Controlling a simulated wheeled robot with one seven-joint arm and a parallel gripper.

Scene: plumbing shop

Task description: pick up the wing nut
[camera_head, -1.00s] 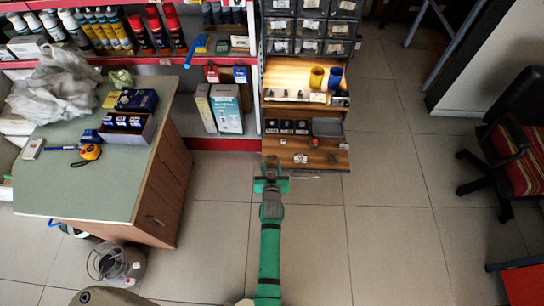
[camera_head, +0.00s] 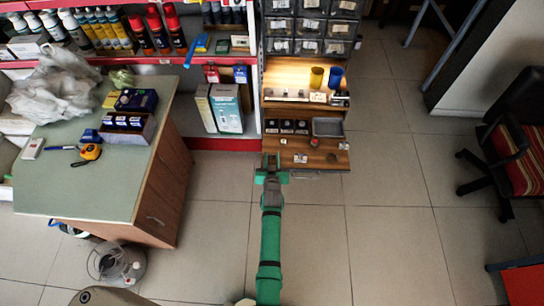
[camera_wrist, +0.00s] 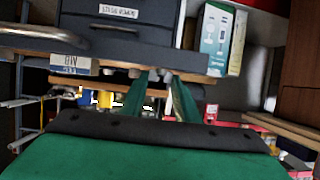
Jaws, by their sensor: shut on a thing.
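My gripper (camera_head: 271,160) is at the front left edge of the low wooden shelf (camera_head: 318,160). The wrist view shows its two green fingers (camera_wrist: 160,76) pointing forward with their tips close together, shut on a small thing. I take this for the wing nut, but it is too small and too hidden between the tips to make out its shape. In the head view the gripper itself covers that spot.
Dark bins (camera_head: 287,127) and a grey tray (camera_head: 327,128) stand at the back of the low shelf. Yellow (camera_head: 316,77) and blue cups stand on the shelf above. A green-topped counter (camera_head: 90,180) is at left.

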